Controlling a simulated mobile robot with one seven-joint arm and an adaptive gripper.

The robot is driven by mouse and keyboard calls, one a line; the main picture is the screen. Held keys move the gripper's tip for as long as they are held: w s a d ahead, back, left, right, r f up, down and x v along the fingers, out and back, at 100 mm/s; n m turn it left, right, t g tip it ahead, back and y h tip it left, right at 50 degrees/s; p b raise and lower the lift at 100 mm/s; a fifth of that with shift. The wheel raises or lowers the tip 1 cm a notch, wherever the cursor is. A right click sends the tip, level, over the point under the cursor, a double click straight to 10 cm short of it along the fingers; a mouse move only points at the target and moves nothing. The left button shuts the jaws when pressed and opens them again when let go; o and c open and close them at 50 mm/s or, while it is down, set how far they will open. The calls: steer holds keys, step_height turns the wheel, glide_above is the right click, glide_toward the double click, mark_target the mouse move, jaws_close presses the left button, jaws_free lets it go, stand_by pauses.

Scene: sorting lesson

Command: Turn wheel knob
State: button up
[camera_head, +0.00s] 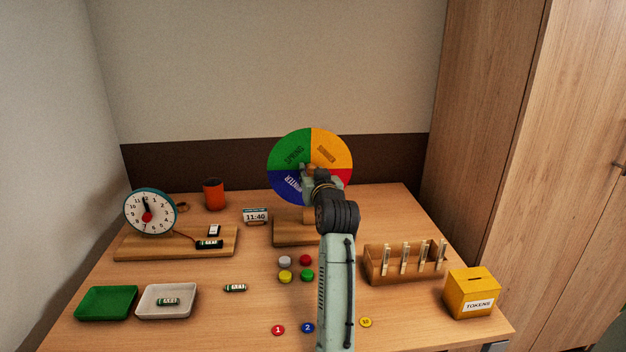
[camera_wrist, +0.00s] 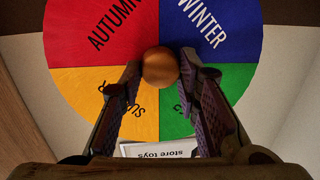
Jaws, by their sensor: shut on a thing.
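The season wheel (camera_head: 293,147) stands upright at the back of the table, with green SPRING upper left, yellow-orange SUMMER upper right, red lower right and blue WINTER lower left. My gripper (camera_head: 318,174) is in front of the wheel's middle and hides it in the head view. In the wrist view, the round wooden wheel knob (camera_wrist: 160,67) sits at the wheel's centre between my two fingertips. The fingers are shut on it. The wheel's colours show turned about in the wrist view, with AUTUMN on red at the upper left.
A peg rack (camera_head: 390,274) and a tokens box (camera_head: 471,292) stand at the right. Coloured buttons and green and white trays lie nearer the front.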

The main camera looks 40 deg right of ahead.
steer(key=n+b, duration=0.1)
steer(key=n, duration=0.3)
steer(key=shift+g+h, duration=0.3)
steer(key=shift+h, duration=0.1)
steer(key=n+b, duration=0.1)
steer(key=n, duration=0.3)
steer(key=shift+w+a+r, duration=0.1)
steer(key=shift+a, duration=0.05)
steer(key=shift+g+h, duration=0.3)
steer(key=o, duration=1.2)
steer(key=shift+c, duration=0.2)
steer(key=v, duration=1.2)
